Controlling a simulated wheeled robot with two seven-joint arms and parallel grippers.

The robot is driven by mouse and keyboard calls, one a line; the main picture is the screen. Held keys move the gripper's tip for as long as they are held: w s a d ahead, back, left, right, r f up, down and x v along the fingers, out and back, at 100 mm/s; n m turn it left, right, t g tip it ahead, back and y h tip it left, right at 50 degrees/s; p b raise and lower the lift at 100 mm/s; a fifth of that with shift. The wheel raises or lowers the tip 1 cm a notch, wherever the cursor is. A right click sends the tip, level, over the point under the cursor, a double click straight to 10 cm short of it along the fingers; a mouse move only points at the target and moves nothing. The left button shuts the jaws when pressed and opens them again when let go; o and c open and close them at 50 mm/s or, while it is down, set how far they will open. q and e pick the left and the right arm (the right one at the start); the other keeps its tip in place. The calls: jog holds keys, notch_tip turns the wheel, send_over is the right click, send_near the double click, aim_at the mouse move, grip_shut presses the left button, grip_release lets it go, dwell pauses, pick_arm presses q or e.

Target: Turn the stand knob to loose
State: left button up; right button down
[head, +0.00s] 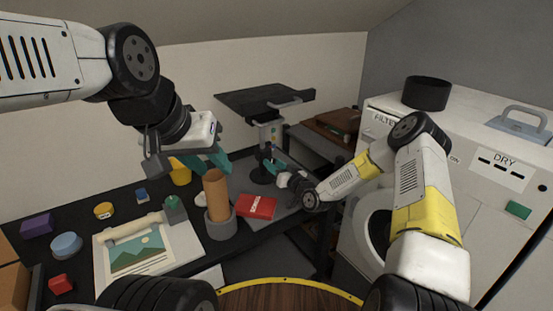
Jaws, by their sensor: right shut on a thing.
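The stand has a dark flat top (262,99), a grey column (269,134) with small coloured marks, and a dark round foot on the back of the desk. My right gripper (270,163) reaches in from the right, low against the column. It is shut on the stand knob, which the fingers largely hide; I cannot read its setting. My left gripper (207,162) has teal fingers that are apart and empty. It hangs above a brown cylinder (216,190) in a grey holder, left of the stand.
A red box (257,206) lies in front of the stand. A picture sheet (140,249) with a roll on it, a yellow cup (180,172) and small coloured objects cover the desk's left. A white DRY machine (455,150) stands close at right, with a black round container (426,93) on top.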

jog(key=shift+d, duration=0.1)
jog(key=c, duration=0.9)
grip_release()
jog(key=v, duration=0.7)
jog(key=shift+s+d, duration=0.2)
jog(key=shift+s, duration=0.1)
